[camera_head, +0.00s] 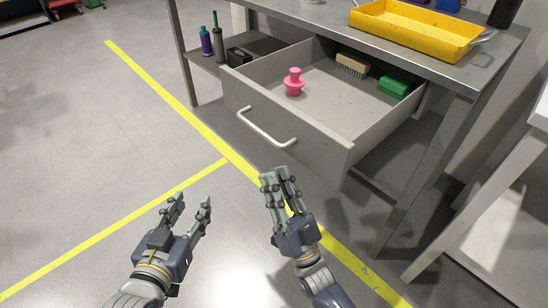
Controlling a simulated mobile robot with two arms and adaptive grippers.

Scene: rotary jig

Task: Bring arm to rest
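My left gripper (188,216) is in the lower left of the head view, above the grey floor, with its fingers spread apart and nothing between them. My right gripper (277,178) is right of it, in front of the open drawer (300,128) and below its curved handle (266,128). The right gripper's fingers lie close together in this view, so their opening is hard to judge. I see no object in it. It appears apart from the handle.
A yellow tray (415,35) sits on top. Bottles (218,42) stand left.

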